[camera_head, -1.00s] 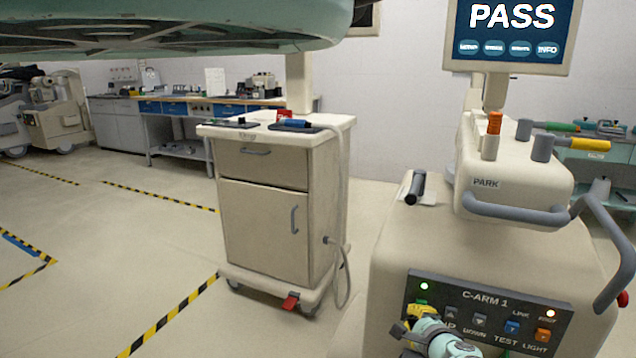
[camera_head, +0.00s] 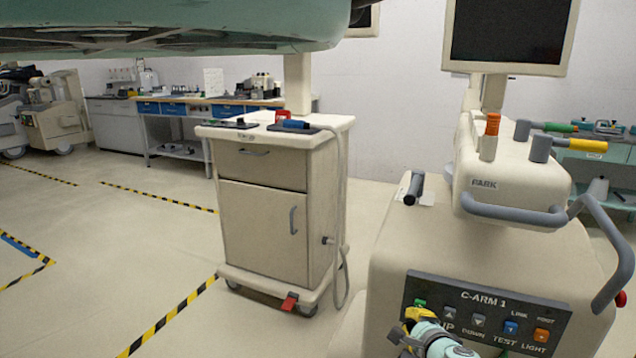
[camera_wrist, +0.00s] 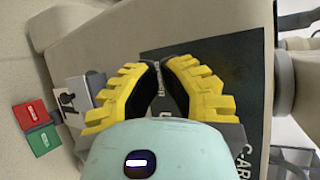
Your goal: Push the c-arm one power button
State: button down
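The C-ARM 1 panel (camera_head: 488,344) is a dark plate on the front of the cream console (camera_head: 405,255). A green button (camera_head: 421,302) at its upper left is partly covered by my gripper (camera_head: 411,318); its label is hidden. Grey up and down, blue test and orange light buttons run to the right. The monitor (camera_head: 508,36) above is dark, and no panel lamps are lit.
A cream cabinet cart (camera_head: 265,225) stands left of the console. A grey handle (camera_head: 515,215) wraps the console's front. A green covered thing (camera_head: 170,35) hangs across the upper left. Red (camera_wrist: 31,114) and green (camera_wrist: 43,139) blocks show in the wrist view.

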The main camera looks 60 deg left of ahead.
jog(key=shift+s, duration=0.15)
jog(key=s+d, duration=0.2)
jog(key=s, duration=0.1)
jog(key=s+d, duration=0.1)
jog(key=s, duration=0.1)
jog(key=shift+p, duration=0.3)
dwell(0.3)
